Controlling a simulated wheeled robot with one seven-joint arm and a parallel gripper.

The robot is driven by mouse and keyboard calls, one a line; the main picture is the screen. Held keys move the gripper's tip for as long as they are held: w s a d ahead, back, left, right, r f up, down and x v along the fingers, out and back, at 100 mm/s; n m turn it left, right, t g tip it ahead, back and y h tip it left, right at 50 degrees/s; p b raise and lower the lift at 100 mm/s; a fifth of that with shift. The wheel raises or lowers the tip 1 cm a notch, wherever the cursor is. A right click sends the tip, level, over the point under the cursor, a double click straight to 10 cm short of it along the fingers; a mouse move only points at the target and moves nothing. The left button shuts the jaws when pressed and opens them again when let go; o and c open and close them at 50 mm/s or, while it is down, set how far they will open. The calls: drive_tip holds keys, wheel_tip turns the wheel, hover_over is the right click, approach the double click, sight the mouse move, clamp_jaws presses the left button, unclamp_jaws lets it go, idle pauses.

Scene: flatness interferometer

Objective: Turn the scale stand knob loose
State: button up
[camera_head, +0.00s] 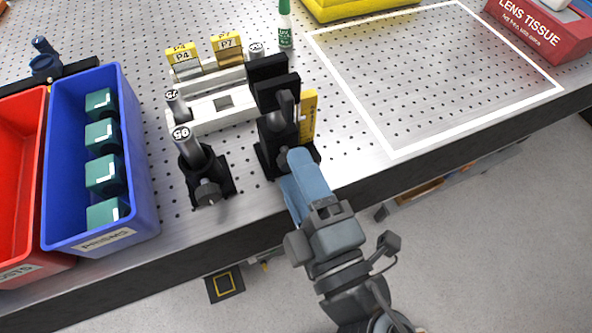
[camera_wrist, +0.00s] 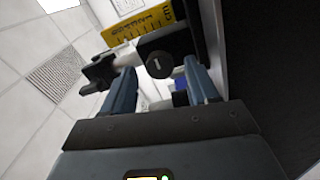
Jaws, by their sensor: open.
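The scale stand (camera_head: 272,150) is a black post holder near the front edge of the table, with a yellow scale (camera_head: 309,115) upright beside it. In the wrist view the yellow scale (camera_wrist: 140,24) crosses the top, marked in cm. Below it is the stand's dark round knob (camera_wrist: 158,65) with a pale line on its face. My gripper (camera_wrist: 159,68) is open, its blue fingers on either side of the knob in that view; I cannot tell whether they touch it. In the head view my gripper (camera_head: 299,158) is at the stand's front and the knob is hidden.
A second black holder (camera_head: 207,183) with a post marked 95 stands close left. Behind are a white rack (camera_head: 213,112) and a green-white bottle (camera_head: 285,25). A blue prism bin (camera_head: 130,215) and red bin (camera_head: 28,180) stand left. The white-outlined area (camera_head: 440,85) is clear.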

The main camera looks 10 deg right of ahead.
drive_tip(key=b+v, duration=0.3)
drive_tip(key=v, duration=0.3)
drive_tip(key=shift+s, duration=0.35)
drive_tip(key=shift+d, duration=0.1)
drive_tip(key=s+d+f+m+g+h, duration=0.1)
drive_tip(key=s+d+f+m+h, duration=0.1)
drive_tip(key=s+d+m, duration=0.5)
drive_tip(key=s+d+f+m+g+h, duration=0.1)
drive_tip(key=s+d+f+m+h, duration=0.1)
drive_tip(key=s+d+m, duration=0.6)
drive_tip(key=d+m+h, duration=0.1)
drive_tip(key=m, duration=0.3)
drive_tip(key=shift+s+d+f+g, duration=0.15)
drive_tip(key=shift+d+f+g, duration=0.1)
drive_tip(key=shift+d+g, duration=0.15)
